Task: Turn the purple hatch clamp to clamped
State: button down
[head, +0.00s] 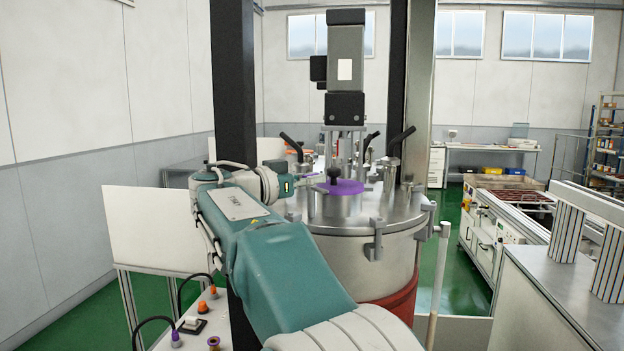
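The purple hatch (345,187) is a round purple cover on a short metal neck on top of the steel vessel's lid (375,222). A black knob (335,174) stands up at its near left side. I cannot tell from this view whether the clamp is clamped or open. My gripper (314,180) is at the end of the teal arm, just left of the purple hatch and about level with it. Its fingers are small and partly hidden, so I cannot tell whether they touch anything.
Black-handled levers (401,140) stand around the vessel's lid, and a motor column (345,70) rises behind the hatch. Dark posts (234,80) flank the vessel. A white panel (150,228) stands at left. A metal bench (575,285) is at right, with green floor between.

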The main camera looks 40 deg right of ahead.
jog(key=shift+n+t, duration=0.5)
jog(key=shift+t, duration=0.3)
jog(key=n+t, duration=0.1)
jog(key=t, duration=0.1)
jog(key=n+t, duration=0.2)
jog(key=shift+s+r+t+y, duration=0.1)
jog(key=shift+t+y, duration=0.2)
jog(key=n+t+y, duration=0.1)
jog(key=n+t, duration=0.1)
jog(key=t, duration=0.1)
jog(key=n+t+y, duration=0.1)
jog(key=n+t, duration=0.1)
jog(key=t, duration=0.1)
jog(key=shift+y, duration=0.4)
jog(key=n+t+y, duration=0.5)
jog(key=shift+y, duration=0.3)
jog(key=shift+a+n+t+y, duration=0.1)
jog(key=shift+n+t+y, duration=0.8)
jog(key=shift+n+y, duration=1.05)
jog(key=shift+y, duration=0.65)
jog(key=c, duration=0.7)
grip_release()
